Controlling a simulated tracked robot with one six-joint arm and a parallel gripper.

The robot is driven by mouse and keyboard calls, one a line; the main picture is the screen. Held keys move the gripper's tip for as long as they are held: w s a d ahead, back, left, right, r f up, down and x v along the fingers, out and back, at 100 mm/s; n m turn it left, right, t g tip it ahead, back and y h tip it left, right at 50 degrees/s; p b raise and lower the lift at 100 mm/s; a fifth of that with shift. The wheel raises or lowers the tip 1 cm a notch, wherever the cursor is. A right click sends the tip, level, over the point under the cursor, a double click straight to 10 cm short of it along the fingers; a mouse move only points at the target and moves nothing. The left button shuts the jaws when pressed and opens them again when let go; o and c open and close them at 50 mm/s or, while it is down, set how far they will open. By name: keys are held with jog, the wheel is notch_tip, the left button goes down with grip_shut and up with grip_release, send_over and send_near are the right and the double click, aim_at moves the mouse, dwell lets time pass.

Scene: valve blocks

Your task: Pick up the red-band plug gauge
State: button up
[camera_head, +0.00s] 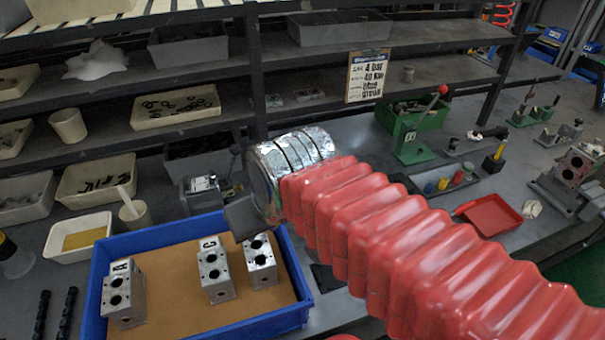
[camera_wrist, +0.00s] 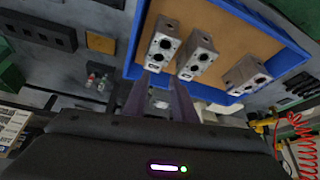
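I cannot single out the red-band plug gauge for sure. In the head view, a low rack on the bench at right holds small coloured pieces: blue (camera_head: 428,188), yellow (camera_head: 443,184) and red (camera_head: 468,167); their bands are too small to read. My gripper (camera_wrist: 162,88) shows in the wrist view with two fingers apart and nothing clearly held between them. In the head view its dark body (camera_head: 245,212) is above the blue tray's back edge, left of and well apart from the coloured pieces.
A blue tray (camera_head: 215,333) with a brown floor holds metal valve blocks (camera_head: 125,295). A shallow red tray (camera_head: 488,215) lies right of my red-sleeved arm. A green lever press (camera_head: 412,150) stands behind the rack. Shelves with bins (camera_head: 178,105) rise behind the bench.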

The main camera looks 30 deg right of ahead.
jog(key=w+d+m+h, duration=0.1)
jog(key=w+d+m, duration=0.2)
jog(key=w+d, duration=0.95)
jog(key=w+d+f+m, duration=0.1)
jog(key=w+d+f, duration=0.3)
jog(key=w+d, duration=0.2)
jog(key=w+d+f+m+g+h, duration=0.1)
jog(key=w+d+f, duration=0.2)
jog(key=w+d, duration=0.3)
jog(key=shift+w+d+f+m+g, duration=0.15)
jog(key=shift+d+f+m+g, duration=0.2)
jog(key=shift+d, duration=0.4)
jog(key=shift+f, duration=0.1)
jog(key=shift+x, duration=4.15)
jog(key=shift+x, duration=2.65)
jog(key=shift+d, duration=0.15)
jog(key=shift+c, duration=0.6)
